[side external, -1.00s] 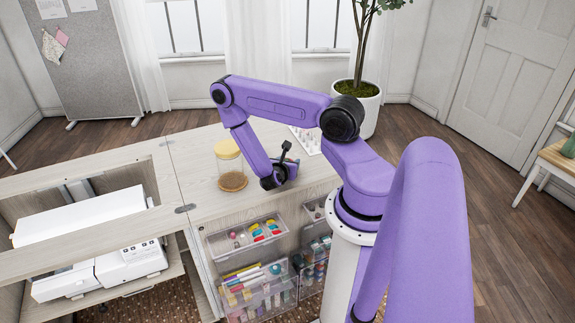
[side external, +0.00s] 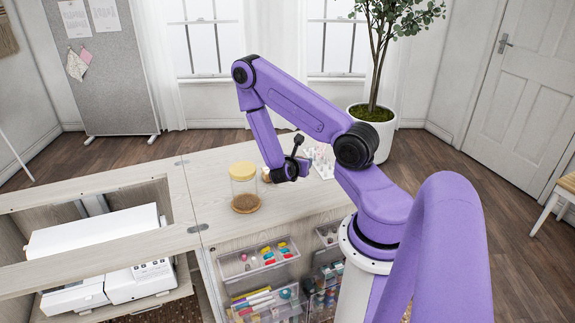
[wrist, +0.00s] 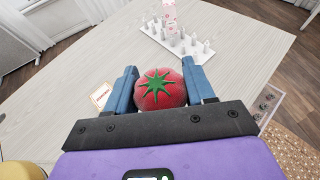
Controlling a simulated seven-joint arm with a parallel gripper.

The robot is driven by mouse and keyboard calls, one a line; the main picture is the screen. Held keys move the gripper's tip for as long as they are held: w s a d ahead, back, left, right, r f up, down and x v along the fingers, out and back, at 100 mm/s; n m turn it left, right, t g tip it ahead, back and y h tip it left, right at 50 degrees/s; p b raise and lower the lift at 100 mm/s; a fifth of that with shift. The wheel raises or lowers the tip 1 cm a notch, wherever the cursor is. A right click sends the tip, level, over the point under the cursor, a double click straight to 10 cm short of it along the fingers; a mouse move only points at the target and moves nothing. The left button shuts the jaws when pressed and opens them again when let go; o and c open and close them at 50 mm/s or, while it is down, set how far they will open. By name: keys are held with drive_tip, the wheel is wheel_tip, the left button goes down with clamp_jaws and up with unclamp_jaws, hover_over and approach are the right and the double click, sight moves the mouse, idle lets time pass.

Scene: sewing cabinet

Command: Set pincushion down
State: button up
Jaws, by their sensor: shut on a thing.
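The pincushion (wrist: 160,92) is a red tomato shape with a green star top. It shows in the wrist view between the two blue fingers of my gripper (wrist: 160,74), which is shut on it. The pale wooden cabinet top (wrist: 62,72) lies beyond and below it. In the side external view my gripper (side external: 292,172) is over the cabinet top, right of the jar, and mostly hidden by my wrist. The pincushion cannot be made out there. I cannot tell how high it is above the surface.
A yellow-lidded glass jar (side external: 244,188) stands left of my gripper. A white peg rack (wrist: 184,38) with a pink spool stands ahead. A small card (wrist: 101,95) lies left of my fingers. Clear drawers (side external: 258,258) hang at the front. Bare top lies between card and rack.

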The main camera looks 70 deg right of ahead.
drive_tip(key=w+d+r, duration=0.3)
drive_tip(key=w+d, duration=0.5)
drive_tip(key=w, duration=0.2)
drive_tip(key=w+d+f, duration=0.2)
drive_tip(key=w+d, duration=0.1)
drive_tip(key=w+d+f, duration=0.6)
drive_tip(key=shift+w, duration=0.1)
drive_tip(key=shift+w+d+f, duration=0.35)
drive_tip(key=shift+w+f, duration=0.05)
drive_tip(key=shift+f, duration=0.25)
drive_tip(key=shift+d+f, duration=0.1)
drive_tip(key=shift+f, duration=1.55)
drive_tip(key=o, duration=1)
drive_tip(key=shift+f, duration=0.1)
drive_tip(key=shift+o, duration=0.2)
